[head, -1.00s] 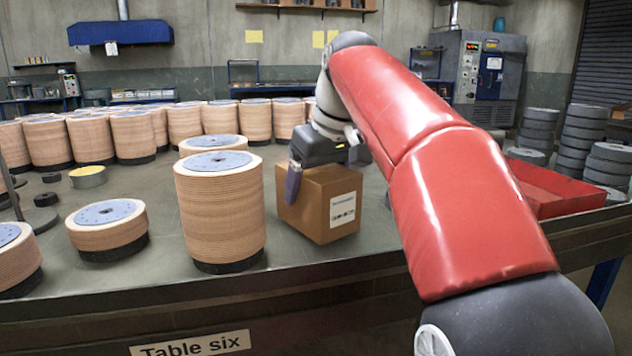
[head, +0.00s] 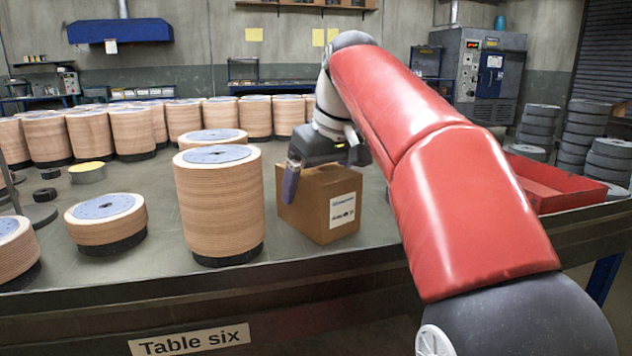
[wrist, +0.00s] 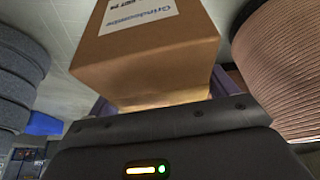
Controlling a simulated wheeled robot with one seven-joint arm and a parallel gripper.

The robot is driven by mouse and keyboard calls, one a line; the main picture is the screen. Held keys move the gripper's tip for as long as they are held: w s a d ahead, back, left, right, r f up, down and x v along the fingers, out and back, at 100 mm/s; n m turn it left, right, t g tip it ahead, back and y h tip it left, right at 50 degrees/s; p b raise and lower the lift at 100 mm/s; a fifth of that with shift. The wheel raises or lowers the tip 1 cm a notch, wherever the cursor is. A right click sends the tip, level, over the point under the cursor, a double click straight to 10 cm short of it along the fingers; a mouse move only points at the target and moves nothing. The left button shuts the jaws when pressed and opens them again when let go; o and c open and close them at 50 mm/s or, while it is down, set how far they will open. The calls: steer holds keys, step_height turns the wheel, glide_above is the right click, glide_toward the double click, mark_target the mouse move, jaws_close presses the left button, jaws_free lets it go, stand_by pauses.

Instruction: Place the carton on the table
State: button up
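The carton (head: 308,205) is a brown cardboard box with a white label, upright at the table's front edge, right of a tall stack of discs. My gripper (head: 318,178) is over it from behind, with one dark finger against its left face. The far finger is hidden in the head view. In the wrist view the carton (wrist: 150,65) fills the space between the two fingers, so the gripper looks shut on it. Its base is at or very close to the tabletop of the table (head: 150,262); I cannot tell whether it touches.
A tall disc stack (head: 219,208) stands close to the carton's left, with a short stack (head: 106,222) farther left. Several more stacks line the back. A red tray (head: 560,190) lies to the right. A "Table six" sign (head: 190,340) is on the front edge.

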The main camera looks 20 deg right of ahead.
steer(key=shift+o, duration=1.3)
